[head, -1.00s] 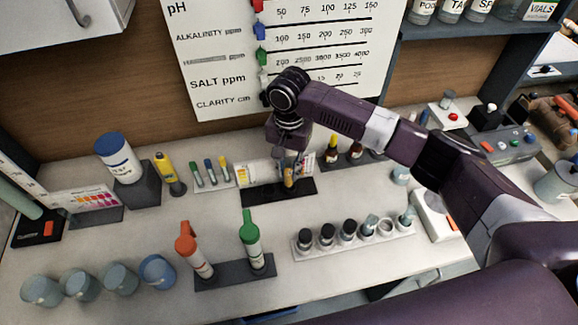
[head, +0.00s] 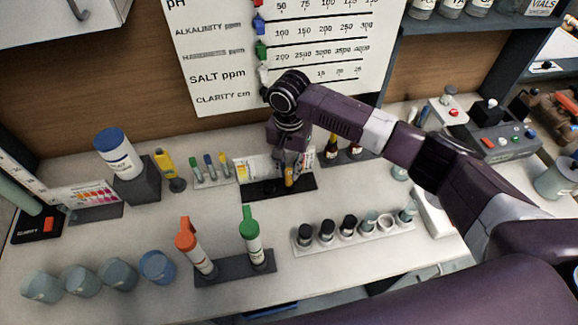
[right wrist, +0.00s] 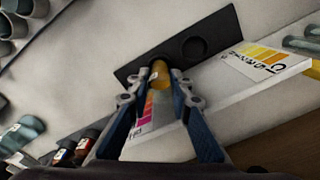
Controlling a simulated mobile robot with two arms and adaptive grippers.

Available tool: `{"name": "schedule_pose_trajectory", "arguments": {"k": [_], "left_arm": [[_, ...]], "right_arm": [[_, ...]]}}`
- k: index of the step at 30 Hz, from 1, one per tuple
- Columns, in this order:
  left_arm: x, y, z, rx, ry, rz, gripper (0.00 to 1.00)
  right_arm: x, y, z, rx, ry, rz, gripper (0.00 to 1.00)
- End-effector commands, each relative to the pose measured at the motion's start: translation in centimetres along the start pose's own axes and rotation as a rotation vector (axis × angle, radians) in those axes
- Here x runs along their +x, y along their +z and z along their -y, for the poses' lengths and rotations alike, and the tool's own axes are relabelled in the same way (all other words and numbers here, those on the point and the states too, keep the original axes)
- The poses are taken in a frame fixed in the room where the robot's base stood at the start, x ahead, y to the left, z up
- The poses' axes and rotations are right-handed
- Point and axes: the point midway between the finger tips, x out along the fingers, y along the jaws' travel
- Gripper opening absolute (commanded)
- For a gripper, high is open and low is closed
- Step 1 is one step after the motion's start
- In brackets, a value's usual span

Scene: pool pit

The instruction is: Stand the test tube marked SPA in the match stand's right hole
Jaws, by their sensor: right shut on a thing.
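My right gripper (head: 290,168) is shut on a test tube (head: 289,176) with an amber-yellow look. The tube also shows between the fingertips in the right wrist view (right wrist: 160,73); its SPA mark cannot be read. The match stand (head: 262,190) is a dark flat base in front of colour cards. The tube is at the stand's right hole, at the left in the right wrist view. The other hole (right wrist: 194,48) is empty. I cannot tell how deep the tube sits, as the fingers hide part of it. My left gripper is not in view.
Colour cards (right wrist: 262,62) stand close behind the stand. Dropper bottles (head: 332,146) are to its right and small tubes (head: 210,166) to its left. In front are a green-capped bottle (head: 251,240), an orange-capped bottle (head: 195,250) and a vial rack (head: 350,239). The counter between is clear.

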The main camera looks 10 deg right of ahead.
Motion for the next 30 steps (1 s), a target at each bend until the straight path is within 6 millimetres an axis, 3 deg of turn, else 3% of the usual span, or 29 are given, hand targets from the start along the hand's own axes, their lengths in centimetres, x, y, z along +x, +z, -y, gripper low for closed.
{"name": "schedule_pose_trajectory", "arguments": {"k": [29, 30], "left_arm": [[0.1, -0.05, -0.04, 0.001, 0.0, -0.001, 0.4], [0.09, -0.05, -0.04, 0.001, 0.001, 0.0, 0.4]], "right_arm": [[0.7, 0.03, 0.02, 0.0, 0.0, 0.0, 0.03], [0.69, 0.02, 0.03, 0.0, -0.001, 0.0, 0.21]]}}
